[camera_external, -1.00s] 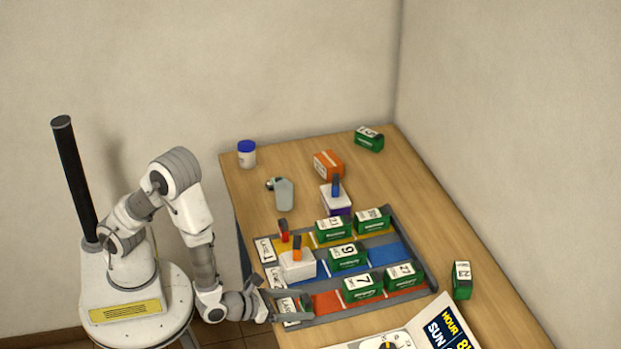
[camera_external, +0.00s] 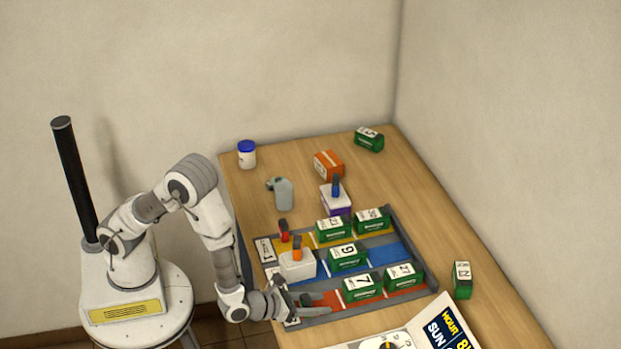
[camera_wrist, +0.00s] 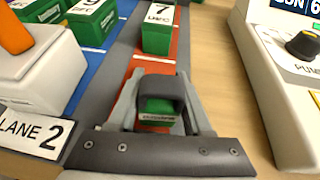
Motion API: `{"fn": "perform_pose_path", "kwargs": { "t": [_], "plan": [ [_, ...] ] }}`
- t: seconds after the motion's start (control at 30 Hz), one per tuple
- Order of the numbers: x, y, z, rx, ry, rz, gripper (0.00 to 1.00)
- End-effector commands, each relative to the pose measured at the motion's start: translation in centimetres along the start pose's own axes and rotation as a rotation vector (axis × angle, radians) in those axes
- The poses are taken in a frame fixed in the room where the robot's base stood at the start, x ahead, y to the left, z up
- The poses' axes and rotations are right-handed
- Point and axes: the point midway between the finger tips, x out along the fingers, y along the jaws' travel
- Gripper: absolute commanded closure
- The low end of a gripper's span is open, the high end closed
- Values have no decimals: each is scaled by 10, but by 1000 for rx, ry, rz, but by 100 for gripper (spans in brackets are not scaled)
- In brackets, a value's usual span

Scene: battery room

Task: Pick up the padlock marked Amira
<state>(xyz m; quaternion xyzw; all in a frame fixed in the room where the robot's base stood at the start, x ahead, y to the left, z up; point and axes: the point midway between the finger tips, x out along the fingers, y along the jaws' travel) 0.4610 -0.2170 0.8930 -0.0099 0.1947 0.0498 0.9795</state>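A small green block with a dark arched top, like a padlock body with its shackle (camera_wrist: 158,106), stands at the near end of the red lane in the wrist view. Its white label is too small to read, so I cannot confirm the name Amira. My gripper (camera_wrist: 160,100) is open, with one finger on each side of it; I cannot tell whether either finger touches. In the external view my gripper (camera_external: 312,300) is low over the near left end of the tray's red lane and mostly hides this block.
The grey tray (camera_external: 415,250) holds several green batteries; the one marked 7 (camera_external: 362,288) is farther along the red lane. A white box (camera_external: 297,265) with an orange handle stands beside my gripper. A white panel with a knob (camera_wrist: 285,95) is close on the right.

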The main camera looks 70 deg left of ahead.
Motion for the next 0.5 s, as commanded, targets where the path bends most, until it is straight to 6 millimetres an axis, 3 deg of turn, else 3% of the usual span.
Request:
{"fn": "perform_pose_path", "kwargs": {
  "t": [0.03, 0.23, 0.5],
  "plan": [
    [0, 0, 0, 0, 0, 0, 64],
    [0, 0, 0, 0, 0, 0, 100],
    [0, 0, 0, 0, -1, 0, 100]
  ]
}}
